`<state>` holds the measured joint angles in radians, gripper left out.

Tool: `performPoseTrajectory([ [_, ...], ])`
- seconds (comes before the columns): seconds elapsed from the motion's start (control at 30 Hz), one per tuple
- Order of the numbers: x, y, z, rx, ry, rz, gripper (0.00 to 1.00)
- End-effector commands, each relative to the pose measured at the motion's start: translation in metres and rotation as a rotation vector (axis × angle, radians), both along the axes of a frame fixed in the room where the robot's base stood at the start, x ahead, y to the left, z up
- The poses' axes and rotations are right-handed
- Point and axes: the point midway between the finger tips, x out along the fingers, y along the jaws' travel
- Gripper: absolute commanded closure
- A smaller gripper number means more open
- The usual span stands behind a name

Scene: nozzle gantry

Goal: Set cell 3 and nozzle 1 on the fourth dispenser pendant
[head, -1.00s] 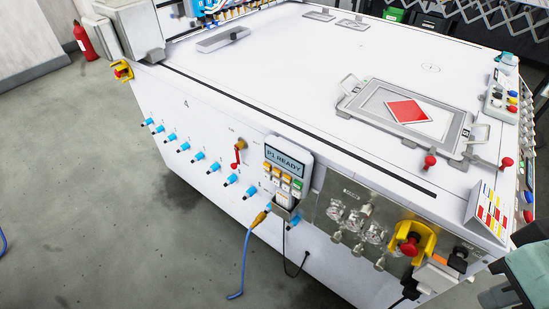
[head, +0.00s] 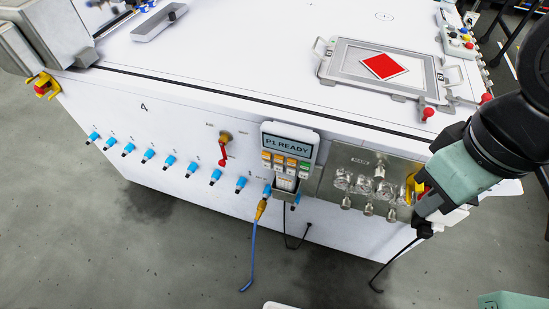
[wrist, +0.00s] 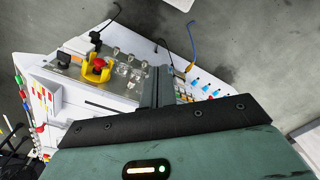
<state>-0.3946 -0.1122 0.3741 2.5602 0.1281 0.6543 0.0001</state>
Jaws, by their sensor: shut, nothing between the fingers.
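The pendant (head: 290,148) sits in a holder on the white front panel of the gantry table, upright, with a screen reading "P1 READY". Below the screen are several orange and white keys and one green key (head: 304,168). A mark like a 4 (head: 144,107) is printed on the panel to its left. My gripper (wrist: 160,70) shows in the wrist view with its grey fingers together and empty, over the front panel. In the head view my arm comes in from the right, clear of the pendant.
A row of blue nozzle fittings (head: 172,160) runs along the panel, with a red-handled valve (head: 222,150) above. A blue cable (head: 252,255) hangs below the pendant. A metal plate with clear knobs (head: 352,180) is right of it. The emergency stop (wrist: 98,64) has a yellow guard.

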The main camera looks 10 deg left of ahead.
Motion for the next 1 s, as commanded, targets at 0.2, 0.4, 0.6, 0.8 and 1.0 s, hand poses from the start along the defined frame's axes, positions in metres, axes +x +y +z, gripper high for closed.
performPoseTrajectory([
  [0.2, 0.007, 0.027, -0.021, 0.073, -0.021, -0.007, 1.0],
  [0.4, 0.027, 0.119, -0.089, 0.302, -0.124, -0.081, 1.0],
  [0.6, 0.045, 0.199, -0.166, 0.492, -0.325, -0.218, 1.0],
  [0.8, 0.053, 0.233, -0.223, 0.601, -0.58, -0.294, 1.0],
  [1.0, 0.053, 0.241, -0.241, 0.663, -0.752, -0.307, 1.0],
])
